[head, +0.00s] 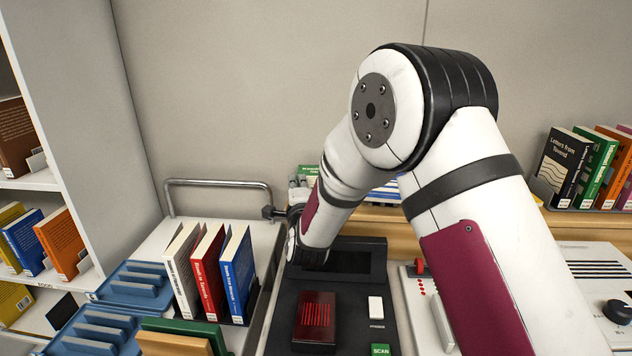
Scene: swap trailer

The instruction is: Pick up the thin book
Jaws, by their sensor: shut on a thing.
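My arm reaches in from the right and bends down to its wrist above the dark scanning station. My gripper's fingers are hidden behind the wrist, so I cannot see what is between them. I cannot single out the thin book for certain. A white book (183,272), a red book (208,272) and a blue book (238,272) stand upright side by side on the cart (160,235). More books, partly covered by my arm, are at the back behind the wrist.
The scanning station (280,310) has a red-lit scan window (315,318). Blue slotted racks (135,285) are at left, beside a bookshelf (75,150). Several books, one black (563,165), stand at back right. A metal handle (215,183) rises behind the cart.

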